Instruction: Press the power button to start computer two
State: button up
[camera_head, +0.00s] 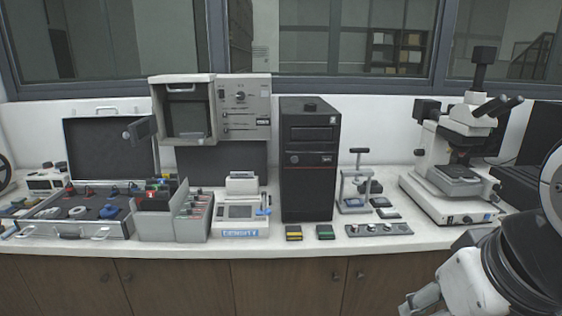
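A black computer tower (308,190) stands upright on the bench near the middle of the head view. Its front faces me. I see no label that says which computer is number two. My white and black arm comes in at the lower right. A grey end piece that seems to be my gripper (421,299) shows there, low in front of the cabinets and well apart from the tower. Whether its fingers are open is not clear.
An open case (111,205) with parts lies at the left. A grey machine (243,108), small printer-like device (241,214) and bins (191,214) stand left of the tower. A small press (355,186), control strip (379,229) and microscope (455,165) stand to its right.

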grip_shut()
dwell(1.2)
